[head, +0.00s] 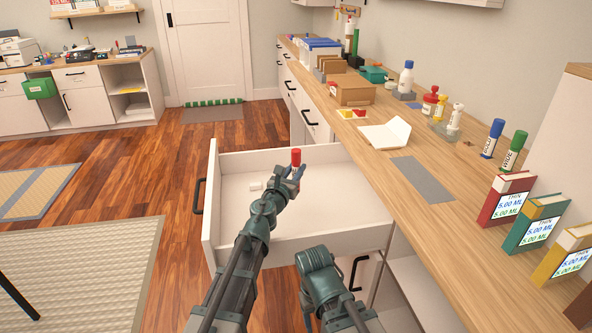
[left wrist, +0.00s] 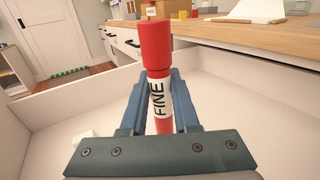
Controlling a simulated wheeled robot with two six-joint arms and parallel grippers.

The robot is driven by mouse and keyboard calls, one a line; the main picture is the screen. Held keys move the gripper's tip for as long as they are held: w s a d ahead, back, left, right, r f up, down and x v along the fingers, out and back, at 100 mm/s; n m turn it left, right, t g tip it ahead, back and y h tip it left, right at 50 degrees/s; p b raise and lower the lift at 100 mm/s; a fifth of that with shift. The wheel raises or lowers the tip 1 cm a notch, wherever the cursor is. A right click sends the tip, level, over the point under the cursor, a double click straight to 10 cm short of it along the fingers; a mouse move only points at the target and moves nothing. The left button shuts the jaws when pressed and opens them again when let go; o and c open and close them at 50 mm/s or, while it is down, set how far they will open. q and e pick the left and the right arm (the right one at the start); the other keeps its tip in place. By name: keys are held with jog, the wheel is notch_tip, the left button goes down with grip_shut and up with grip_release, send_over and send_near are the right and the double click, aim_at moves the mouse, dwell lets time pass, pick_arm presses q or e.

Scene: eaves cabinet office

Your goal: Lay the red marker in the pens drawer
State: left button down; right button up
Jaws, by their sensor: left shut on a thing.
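The red marker (left wrist: 157,52) has a red cap and a white label reading FINE. It stands upright between the fingers of my left gripper (left wrist: 159,95), which is shut on it. In the head view the marker's red top (head: 296,157) shows above my left gripper (head: 295,175), over the open white drawer (head: 330,223). The marker's lower end is hidden by the gripper. A small white object (head: 255,186) lies on the drawer floor to the left. My right gripper is not in view; only part of that arm shows at the bottom.
The wooden counter (head: 424,152) runs along the right. It holds a grey mat (head: 421,180), an open notebook (head: 385,134), a blue marker (head: 492,138), a green marker (head: 514,150) and several standing books (head: 507,199). The drawer's raised walls surround the gripper. Most of its floor is clear.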

pick_arm(q)
jog(key=c, duration=0.7)
grip_release()
jog(key=shift+o, duration=0.2)
jog(key=shift+r, duration=0.1)
jog(key=shift+r+p, duration=0.55)
jog(key=shift+p, duration=0.15)
jog(key=v, duration=1.2)
